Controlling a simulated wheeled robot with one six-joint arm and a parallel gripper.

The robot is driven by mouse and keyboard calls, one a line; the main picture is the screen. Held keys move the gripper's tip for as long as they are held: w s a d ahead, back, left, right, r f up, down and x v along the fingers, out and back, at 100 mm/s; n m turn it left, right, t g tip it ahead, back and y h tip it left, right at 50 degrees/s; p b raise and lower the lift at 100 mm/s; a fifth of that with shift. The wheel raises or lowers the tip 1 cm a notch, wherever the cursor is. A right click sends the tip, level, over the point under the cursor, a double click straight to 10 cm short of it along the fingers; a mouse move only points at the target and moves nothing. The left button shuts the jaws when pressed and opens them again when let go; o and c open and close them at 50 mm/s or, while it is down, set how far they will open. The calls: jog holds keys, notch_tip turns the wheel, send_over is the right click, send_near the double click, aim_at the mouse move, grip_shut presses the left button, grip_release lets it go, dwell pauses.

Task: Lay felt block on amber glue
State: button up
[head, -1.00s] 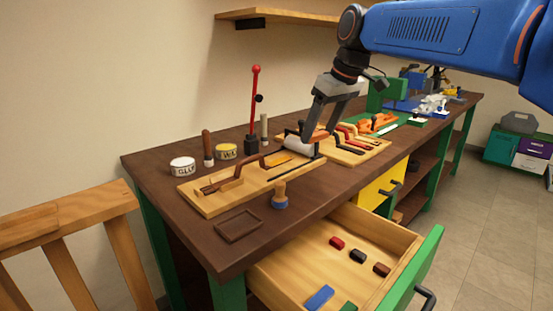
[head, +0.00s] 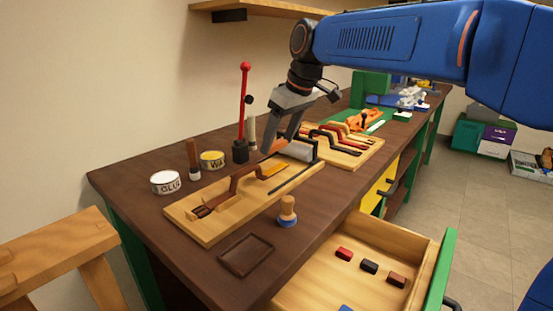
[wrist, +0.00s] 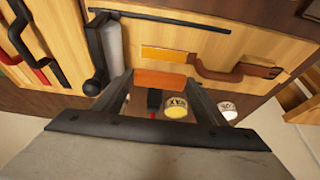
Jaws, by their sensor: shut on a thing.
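My gripper (head: 284,139) is shut on an orange-brown felt block (wrist: 160,79). The block lies crosswise between the two fingertips in the wrist view; a small orange part of it (head: 274,147) shows in the head view. The amber glue (head: 275,170) is a yellow-orange strip on the wooden board, at the end of a brown curved piece (head: 243,180). In the wrist view the amber glue (wrist: 167,54) is just above the block in the picture, and the two look apart. The height of the block over the board is hard to tell.
A grey roller (head: 301,150) stands right beside my gripper. A red-handled lever (head: 243,110), a wax tin (head: 212,160) and a glue tin (head: 165,182) stand behind the board (head: 205,231). A wooden stamp (head: 288,211) stands in front; the drawer (head: 330,275) is open.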

jog(key=shift+f, duration=2.7)
jog(key=shift+f, duration=0.15)
jog(key=o, duration=0.7)
jog(key=shift+o, duration=0.2)
jog(key=v, duration=1.2)
jog(key=shift+d, duration=0.1)
